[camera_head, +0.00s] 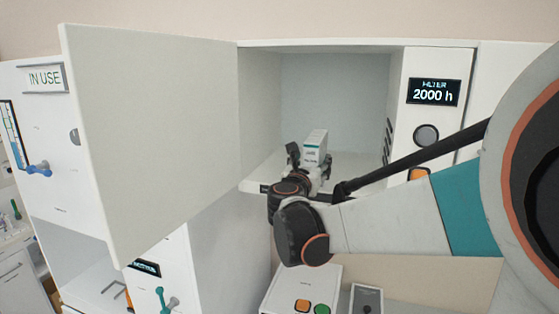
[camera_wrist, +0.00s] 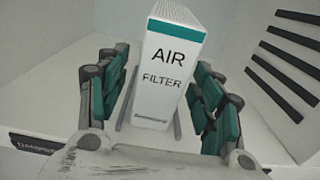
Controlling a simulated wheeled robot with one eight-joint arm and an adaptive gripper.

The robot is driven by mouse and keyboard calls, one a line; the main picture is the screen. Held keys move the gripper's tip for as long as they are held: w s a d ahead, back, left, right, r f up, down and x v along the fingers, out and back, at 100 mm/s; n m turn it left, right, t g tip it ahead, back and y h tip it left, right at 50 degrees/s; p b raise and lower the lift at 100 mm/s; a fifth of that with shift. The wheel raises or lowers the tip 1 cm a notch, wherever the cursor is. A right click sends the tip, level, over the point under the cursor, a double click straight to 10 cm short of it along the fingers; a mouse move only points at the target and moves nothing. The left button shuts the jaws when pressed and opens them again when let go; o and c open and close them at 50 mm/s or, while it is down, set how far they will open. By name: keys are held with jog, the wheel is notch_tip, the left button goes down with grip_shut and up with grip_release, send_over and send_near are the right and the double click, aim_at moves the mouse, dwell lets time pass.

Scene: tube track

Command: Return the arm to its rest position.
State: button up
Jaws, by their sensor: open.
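My gripper (camera_wrist: 160,110) is open, with its teal-padded fingers on both sides of a white box marked AIR FILTER (camera_wrist: 165,70). Gaps show between the fingers and the box in the wrist view. The box has a teal band near its top and stands upright inside an open white cabinet (camera_head: 335,85). In the head view the box (camera_head: 315,145) shows just beyond my gripper (camera_head: 305,165), at the front of the cabinet opening. My arm reaches in from the right. The base of the box is partly hidden by my gripper in the head view.
The cabinet door (camera_head: 160,130) stands wide open on the left. A panel with a display reading 2000 h (camera_head: 433,93) is right of the opening. Dark slots (camera_wrist: 285,65) line the cabinet's right wall. A box with orange and green buttons (camera_head: 303,292) is below my arm.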

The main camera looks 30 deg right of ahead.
jog(key=v, duration=0.8)
jog(key=s+a+f+n+t+y+b, duration=0.1)
jog(key=a+f+n+t+y+b, duration=0.1)
jog(key=a+f+n+y+b, duration=0.8)
jog(key=a+f+n+t+y+b, duration=0.35)
jog(key=a+f+n+b, duration=0.65)
jog(key=n, duration=0.9)
jog(key=s+f+n+g+b, duration=0.5)
jog(key=s+f+n+b, duration=0.2)
jog(key=f, duration=0.9)
jog(key=s+a+f+n+g+b, duration=0.1)
jog(key=s+f+n+g+b, duration=0.4)
jog(key=f, duration=1.1)
jog(key=s+n+b, duration=0.2)
jog(key=s+n, duration=0.2)
jog(key=s, duration=0.1)
jog(key=shift+s, duration=0.2)
jog(key=shift+s+d+f+n+g, duration=0.15)
jog(key=shift+s+f+n+g, duration=0.05)
jog(key=shift+s+n+g, duration=0.1)
jog(key=shift+c, duration=0.2)
